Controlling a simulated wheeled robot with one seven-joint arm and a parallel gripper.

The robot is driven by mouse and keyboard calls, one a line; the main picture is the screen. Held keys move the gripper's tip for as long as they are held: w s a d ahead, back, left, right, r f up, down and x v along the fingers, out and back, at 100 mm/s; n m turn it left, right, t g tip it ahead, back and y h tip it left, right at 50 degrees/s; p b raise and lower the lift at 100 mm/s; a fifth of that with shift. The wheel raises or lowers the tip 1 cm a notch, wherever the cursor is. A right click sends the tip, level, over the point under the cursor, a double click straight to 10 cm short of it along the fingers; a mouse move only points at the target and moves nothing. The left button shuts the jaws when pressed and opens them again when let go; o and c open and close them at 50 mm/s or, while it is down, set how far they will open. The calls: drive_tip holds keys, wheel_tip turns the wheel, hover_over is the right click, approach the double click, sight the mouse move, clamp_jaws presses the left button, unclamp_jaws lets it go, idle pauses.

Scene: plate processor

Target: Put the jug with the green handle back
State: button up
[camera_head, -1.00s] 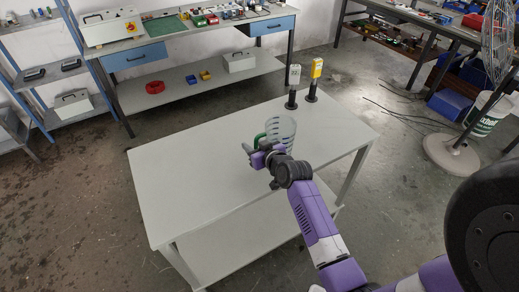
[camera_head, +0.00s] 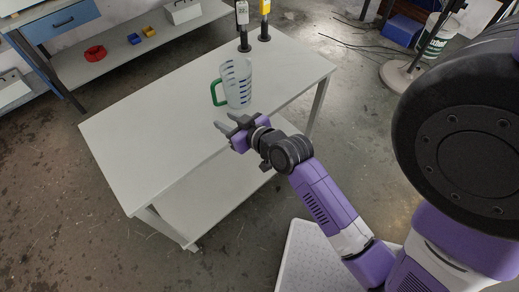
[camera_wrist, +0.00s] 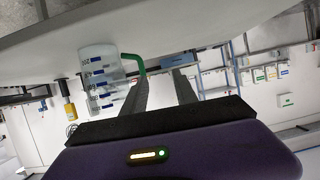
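The jug (camera_head: 238,84) is clear with dark blue markings and a green handle (camera_head: 215,92). It stands upright on the grey-white table (camera_head: 160,130), with its handle toward the left in the head view. My gripper (camera_head: 222,124) is near the table's front edge, in front of the jug and apart from it. Its two fingers are spread with nothing between them. In the wrist view the jug (camera_wrist: 100,78) is left of my fingers (camera_wrist: 158,88), and its green handle is beyond the fingertips.
Two black-based posts, one grey-topped (camera_head: 242,22) and one yellow-topped (camera_head: 265,18), stand at the table's far edge behind the jug. The table's left part is clear. A lower shelf (camera_head: 215,185) lies under the tabletop. A red bin (camera_head: 95,53) sits on the bench shelf behind.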

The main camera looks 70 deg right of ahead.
drive_tip(key=s+a+n+y, duration=0.1)
drive_tip(key=s+a, duration=0.3)
drive_tip(key=a, duration=0.5)
drive_tip(key=s+a+r+n+t+y, duration=0.1)
drive_tip(key=s+a+r+n+y, duration=0.1)
drive_tip(key=s+a+r, duration=0.2)
drive_tip(key=s+a+r+n+t+y, duration=0.2)
drive_tip(key=s+a+r+n+y, duration=0.1)
drive_tip(key=s+a, duration=0.7)
drive_tip(key=shift+s+a+r+y, duration=0.15)
drive_tip(key=shift+a+r+y, duration=0.15)
drive_tip(key=shift+a+r, duration=0.4)
drive_tip(key=shift+d, duration=0.15)
